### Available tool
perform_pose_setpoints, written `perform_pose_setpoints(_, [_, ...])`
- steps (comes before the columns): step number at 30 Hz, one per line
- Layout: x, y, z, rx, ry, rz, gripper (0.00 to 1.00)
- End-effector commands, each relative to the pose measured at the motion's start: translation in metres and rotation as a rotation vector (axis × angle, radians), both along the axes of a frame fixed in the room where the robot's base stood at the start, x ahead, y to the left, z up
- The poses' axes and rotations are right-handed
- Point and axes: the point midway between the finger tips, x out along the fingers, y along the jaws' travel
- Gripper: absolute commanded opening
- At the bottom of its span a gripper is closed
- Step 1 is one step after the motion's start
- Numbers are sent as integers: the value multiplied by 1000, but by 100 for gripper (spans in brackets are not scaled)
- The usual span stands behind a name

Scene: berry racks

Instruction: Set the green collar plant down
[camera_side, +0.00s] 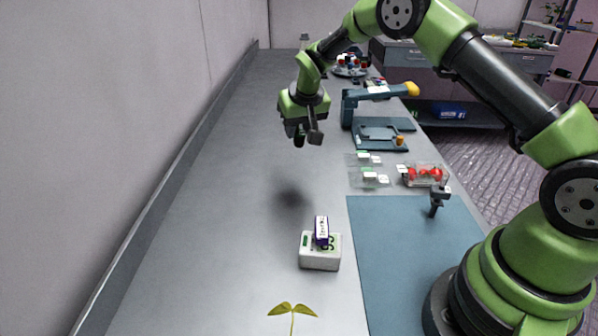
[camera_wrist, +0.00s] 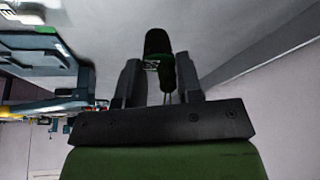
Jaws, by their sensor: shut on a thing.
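My gripper (camera_side: 304,134) hangs in the air over the grey bench, left of the blue press, with a shadow on the bench below.
A blue press (camera_side: 348,108) stands right of my gripper. Clear packs (camera_side: 370,178), a tray of red berries (camera_side: 424,174) and a small black stand (camera_side: 437,199) lie nearer. A white box (camera_side: 320,258) carries a small purple-white box (camera_side: 321,229). The bench's left side is clear.

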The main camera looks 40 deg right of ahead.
Motion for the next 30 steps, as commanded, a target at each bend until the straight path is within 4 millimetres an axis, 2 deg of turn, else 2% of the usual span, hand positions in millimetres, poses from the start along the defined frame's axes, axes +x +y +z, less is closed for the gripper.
perform_pose_setpoints(1, [-1, 0, -12, 2, 7, 0, 7])
perform_pose_setpoints(4, [-1, 0, -32, 1, 7, 1, 7])
perform_pose_setpoints(16, [-1, 1, -83, 0, 4, 3, 7])
perform_pose_setpoints(29, [-1, 1, -91, 1, 1, 2, 7])
perform_pose_setpoints(30, [-1, 1, -91, 1, 1, 2, 38])
